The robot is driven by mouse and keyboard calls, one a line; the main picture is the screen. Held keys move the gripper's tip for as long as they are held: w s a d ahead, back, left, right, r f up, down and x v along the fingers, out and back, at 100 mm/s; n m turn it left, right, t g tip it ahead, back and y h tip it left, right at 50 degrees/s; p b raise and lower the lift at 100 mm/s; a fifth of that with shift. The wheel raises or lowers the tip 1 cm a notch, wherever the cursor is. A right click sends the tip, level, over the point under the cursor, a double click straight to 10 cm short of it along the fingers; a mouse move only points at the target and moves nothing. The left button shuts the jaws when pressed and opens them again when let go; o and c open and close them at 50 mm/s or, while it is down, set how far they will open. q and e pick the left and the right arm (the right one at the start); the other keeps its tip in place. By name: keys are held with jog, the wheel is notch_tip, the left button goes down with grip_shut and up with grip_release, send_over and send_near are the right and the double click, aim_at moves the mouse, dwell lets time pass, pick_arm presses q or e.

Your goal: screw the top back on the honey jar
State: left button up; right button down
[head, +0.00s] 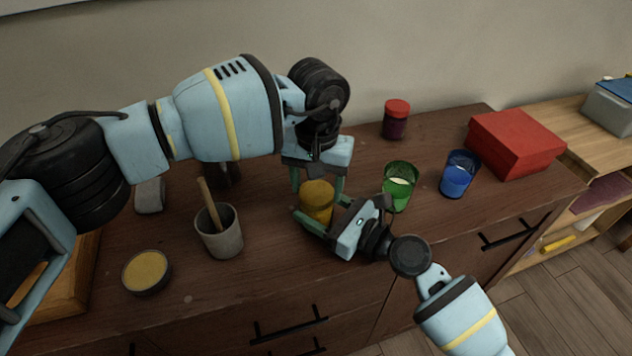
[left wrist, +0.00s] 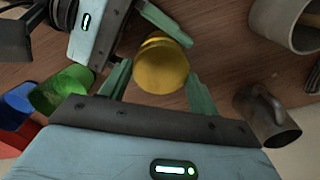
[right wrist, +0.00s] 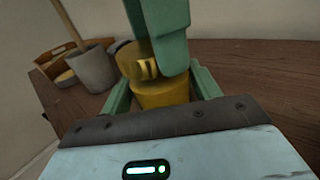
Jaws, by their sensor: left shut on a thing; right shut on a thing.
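The honey jar (head: 316,213) is a yellow-amber jar standing near the middle of the dark wooden cabinet top. Its yellow top (left wrist: 160,62) is at the jar's mouth; I cannot tell whether it is fully seated. My left gripper (head: 318,186) comes from above and is shut on the top, its fingers on either side. My right gripper (head: 320,212) reaches in low from the front right and is shut around the jar's body. The right wrist view shows the jar body (right wrist: 163,94) between the right fingers; a left finger hides part of the top (right wrist: 130,60).
A grey mortar with a wooden pestle (head: 221,240) and a bowl of yellow contents (head: 146,271) stand left. A green glass (head: 399,188), blue glass (head: 458,178), red-lidded jar (head: 396,120) and red box (head: 515,144) stand right. A grey mug (left wrist: 268,115) is near the left gripper.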

pick_arm(q)
jog(key=o, duration=1)
jog(key=shift+o, duration=0.2)
jog(key=shift+r, duration=0.1)
notch_tip(320, 180, up, 12)
pick_arm(e)
jog(key=shift+c, duration=1.4)
grip_release()
jog(key=shift+d, duration=0.1)
